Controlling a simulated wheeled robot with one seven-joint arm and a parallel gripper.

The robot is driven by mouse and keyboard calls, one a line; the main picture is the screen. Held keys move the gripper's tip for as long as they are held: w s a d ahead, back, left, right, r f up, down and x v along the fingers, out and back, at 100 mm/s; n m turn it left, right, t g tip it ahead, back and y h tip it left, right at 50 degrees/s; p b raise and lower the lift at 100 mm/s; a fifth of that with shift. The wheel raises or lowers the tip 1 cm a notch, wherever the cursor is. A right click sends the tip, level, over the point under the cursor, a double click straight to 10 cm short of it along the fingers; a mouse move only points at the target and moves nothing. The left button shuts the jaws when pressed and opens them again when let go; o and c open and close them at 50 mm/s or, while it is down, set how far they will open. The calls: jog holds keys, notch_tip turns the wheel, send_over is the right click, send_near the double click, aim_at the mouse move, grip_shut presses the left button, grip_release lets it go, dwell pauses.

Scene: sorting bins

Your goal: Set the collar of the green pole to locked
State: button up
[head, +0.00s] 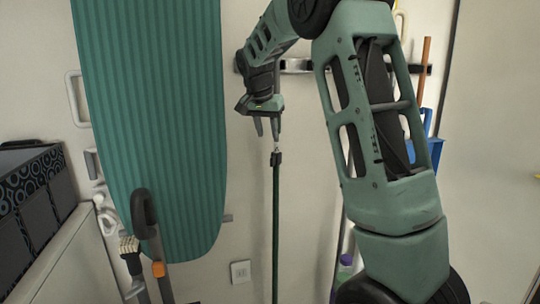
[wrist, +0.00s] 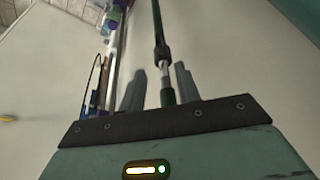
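The green pole (head: 276,215) stands upright near the wall in the head view. Its black collar (head: 277,158) sits near the top of the dark green tube, with a small lever-like piece at its side. Whether the collar is locked cannot be told. My gripper (head: 267,130) is just above the collar, fingers pointing down, apart and with nothing gripped. In the wrist view the pole (wrist: 157,18) runs between the two open fingers, with the collar (wrist: 161,50) beyond the fingertips and a thin paler section nearer the palm. Contact with the pole is not visible.
A teal ironing board (head: 150,120) hangs left of the pole. A wall rail (head: 297,66) runs behind my arm. A blue dustpan (head: 434,152) and a purple-capped bottle (head: 345,262) are to the right.

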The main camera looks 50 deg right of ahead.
aim_at(272, 157)
jog(key=x, duration=1)
jog(key=shift+p, duration=0.4)
grip_shut()
